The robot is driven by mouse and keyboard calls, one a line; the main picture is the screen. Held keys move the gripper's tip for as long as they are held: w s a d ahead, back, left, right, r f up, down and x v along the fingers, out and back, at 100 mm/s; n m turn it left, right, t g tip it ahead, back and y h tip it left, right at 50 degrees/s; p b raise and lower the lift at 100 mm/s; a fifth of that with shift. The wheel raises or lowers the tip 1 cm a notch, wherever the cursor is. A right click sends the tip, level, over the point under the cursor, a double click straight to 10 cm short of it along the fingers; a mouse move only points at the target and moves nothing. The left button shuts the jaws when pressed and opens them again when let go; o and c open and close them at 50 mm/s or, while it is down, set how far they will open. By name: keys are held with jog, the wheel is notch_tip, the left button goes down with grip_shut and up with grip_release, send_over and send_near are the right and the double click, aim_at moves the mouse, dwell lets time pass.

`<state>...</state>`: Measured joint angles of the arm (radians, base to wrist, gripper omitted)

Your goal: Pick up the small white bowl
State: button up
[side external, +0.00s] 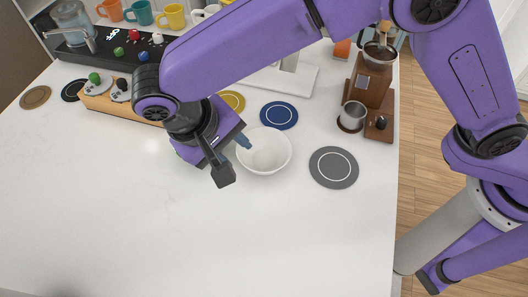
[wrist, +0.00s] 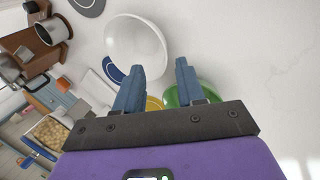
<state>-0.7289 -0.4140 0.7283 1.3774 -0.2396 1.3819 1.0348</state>
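The small white bowl (side external: 265,152) stands upright on the white counter, and it looks empty. In the wrist view the bowl (wrist: 138,38) lies just beyond my fingertips and a little to the left. My gripper (side external: 234,158) is at the bowl's left side in the side view, tilted, with one finger overlapping the near-left rim in the picture. I cannot tell whether that finger touches the bowl. In the wrist view my gripper (wrist: 160,67) has its two blue fingers apart with nothing between them.
Coasters lie around the bowl: blue (side external: 279,115), grey (side external: 334,167), yellow (side external: 233,101) and green (wrist: 190,92). A wooden coffee grinder (side external: 368,85) and a metal cup (side external: 352,115) stand at the right. A wooden box (side external: 110,103) is at the left. The front counter is clear.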

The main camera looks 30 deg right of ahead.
aim_at(246, 164)
jog(key=shift+a+x, duration=0.1)
jog(key=shift+x, duration=1.55)
jog(key=shift+a+x, duration=0.15)
jog(key=shift+x, duration=1.5)
jog(key=shift+s, duration=0.2)
jog(key=shift+c, duration=0.3)
grip_shut()
